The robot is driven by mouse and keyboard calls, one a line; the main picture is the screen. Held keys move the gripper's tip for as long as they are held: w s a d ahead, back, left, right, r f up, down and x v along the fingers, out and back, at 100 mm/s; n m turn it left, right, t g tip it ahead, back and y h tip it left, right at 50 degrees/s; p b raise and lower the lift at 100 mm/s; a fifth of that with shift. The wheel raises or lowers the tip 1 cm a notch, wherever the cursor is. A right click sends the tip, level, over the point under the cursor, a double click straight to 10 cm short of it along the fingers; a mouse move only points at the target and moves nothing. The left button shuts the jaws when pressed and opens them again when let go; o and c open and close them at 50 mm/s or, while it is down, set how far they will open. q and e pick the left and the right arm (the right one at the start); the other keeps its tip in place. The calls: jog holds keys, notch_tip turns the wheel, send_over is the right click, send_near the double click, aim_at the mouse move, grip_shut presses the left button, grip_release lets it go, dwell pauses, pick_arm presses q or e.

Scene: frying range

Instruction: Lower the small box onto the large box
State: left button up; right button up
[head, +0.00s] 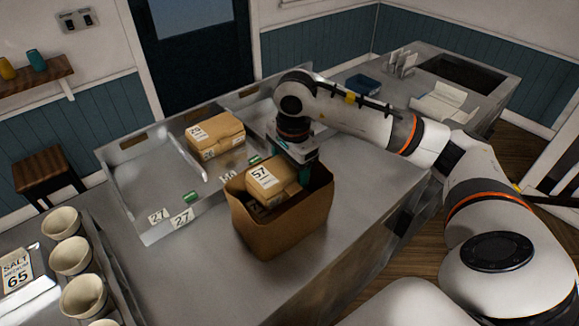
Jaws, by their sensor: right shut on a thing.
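A small tan box (268,183) with a label reading 57 is in the mouth of a larger open-topped brown box (285,229). It sits a little tilted, with its top about level with the rim or above it. My right gripper (303,165) comes down at its far right side and is shut on it; the fingertips are largely hidden. Under the small box something darker shows inside the brown box; whether the two touch I cannot tell. My left gripper is not in view.
A shallow metal tray (128,178) behind holds a tan box (215,136) labelled 29, with another under it. The steel counter (180,275) is clear left of the brown box.

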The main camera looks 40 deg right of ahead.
jog(key=shift+f+b, duration=0.8)
jog(key=shift+f, duration=0.1)
dwell(0.4)
jog(key=o, duration=1.1)
jog(key=shift+o, duration=0.2)
jog(key=shift+r, duration=0.1)
notch_tip(320, 180, up, 16)
jog(key=p, duration=0.9)
jog(key=shift+p, duration=0.3)
jog(key=shift+s, duration=0.1)
